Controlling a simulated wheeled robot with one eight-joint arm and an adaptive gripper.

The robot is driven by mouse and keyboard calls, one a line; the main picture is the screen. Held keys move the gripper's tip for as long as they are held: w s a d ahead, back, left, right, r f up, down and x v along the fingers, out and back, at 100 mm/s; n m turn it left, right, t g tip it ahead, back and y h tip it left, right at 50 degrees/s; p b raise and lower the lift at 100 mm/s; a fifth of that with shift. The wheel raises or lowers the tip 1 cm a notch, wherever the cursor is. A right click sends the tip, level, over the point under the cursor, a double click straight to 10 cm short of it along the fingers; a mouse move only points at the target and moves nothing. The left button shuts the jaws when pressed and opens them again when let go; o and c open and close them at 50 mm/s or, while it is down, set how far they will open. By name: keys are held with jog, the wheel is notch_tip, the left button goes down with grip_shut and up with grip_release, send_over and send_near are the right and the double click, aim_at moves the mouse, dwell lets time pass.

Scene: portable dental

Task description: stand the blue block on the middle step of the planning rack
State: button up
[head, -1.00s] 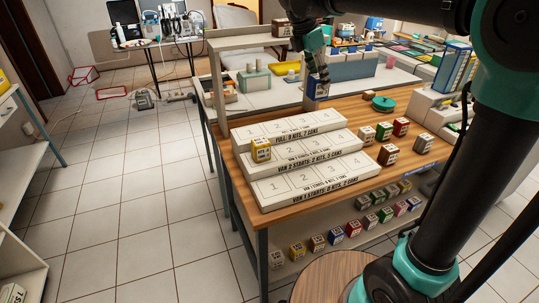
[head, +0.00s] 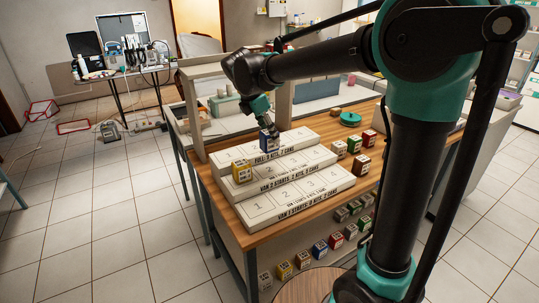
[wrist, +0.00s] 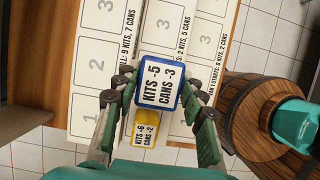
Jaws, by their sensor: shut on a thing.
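The blue block (head: 269,143) has a white label and is held between the fingers of my gripper (head: 266,127). In the wrist view the blue block (wrist: 160,82) sits between both fingers, its label reading "KITS -5, CANS -3". The planning rack (head: 305,188) is white with three numbered steps. In the head view the block overlaps the top step's front; in the wrist view it lies over the middle step (head: 312,158). I cannot tell whether it touches the rack. A yellow block (head: 242,172) stands at the left end of the middle step, near the blue one.
Several coloured blocks, such as a red one (head: 369,137), stand right of the rack on the wooden table (head: 345,182). A teal round object (head: 350,118) lies behind them. More blocks line a lower shelf. A shelf post (head: 284,106) stands close behind my gripper.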

notch_tip(320, 180, down, 8)
jog(key=shift+f, duration=0.25)
dwell(0.4)
jog(key=o, duration=1.2)
jog(key=shift+f, duration=0.1)
